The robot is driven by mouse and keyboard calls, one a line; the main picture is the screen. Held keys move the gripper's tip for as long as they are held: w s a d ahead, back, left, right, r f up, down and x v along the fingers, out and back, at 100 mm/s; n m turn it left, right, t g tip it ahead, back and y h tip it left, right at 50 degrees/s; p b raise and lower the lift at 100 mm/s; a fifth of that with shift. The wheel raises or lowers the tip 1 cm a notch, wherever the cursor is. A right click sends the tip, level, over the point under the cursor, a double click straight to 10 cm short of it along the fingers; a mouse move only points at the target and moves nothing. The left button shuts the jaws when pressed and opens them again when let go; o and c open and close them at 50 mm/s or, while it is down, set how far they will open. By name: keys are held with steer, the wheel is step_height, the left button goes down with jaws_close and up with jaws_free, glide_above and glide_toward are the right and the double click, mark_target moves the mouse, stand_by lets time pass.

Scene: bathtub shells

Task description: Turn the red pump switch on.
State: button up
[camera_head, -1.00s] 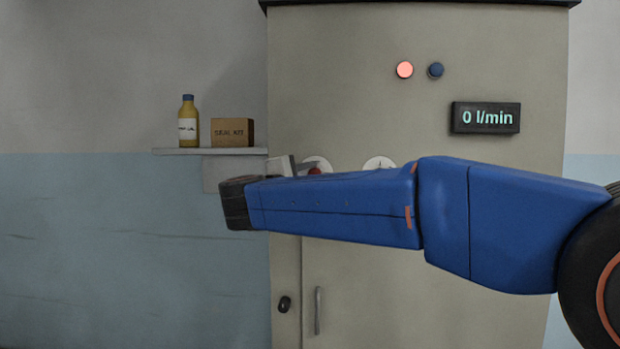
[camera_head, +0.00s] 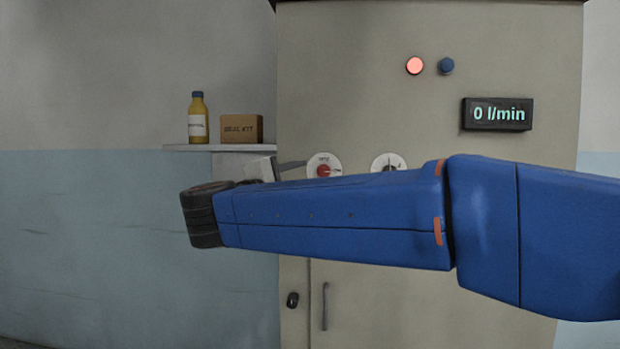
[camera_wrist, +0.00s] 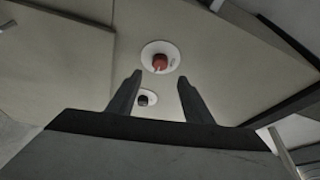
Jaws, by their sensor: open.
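The red pump switch (camera_head: 324,171) is a red knob on a round white dial on the front of the cabinet (camera_head: 400,110). In the wrist view the red knob (camera_wrist: 160,62) lies ahead of and between the fingers, apart from them. My gripper (camera_wrist: 158,83) is open and empty. In the head view a dark fingertip (camera_head: 292,164) shows just left of the red dial, and my blue arm hides the rest. A second dial (camera_head: 388,161) with a dark knob sits to its right, partly behind my arm; it also shows in the wrist view (camera_wrist: 147,97).
A flow display (camera_head: 497,114) reads 0 l/min. A lit red lamp (camera_head: 415,66) and a dark blue lamp (camera_head: 446,66) are above it. A shelf (camera_head: 190,148) at left holds a yellow bottle (camera_head: 198,118) and a seal kit box (camera_head: 242,128). A door handle (camera_head: 325,306) is below.

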steer(key=v, duration=0.7)
steer(key=shift+s, duration=0.25)
steer(key=shift+a, duration=0.1)
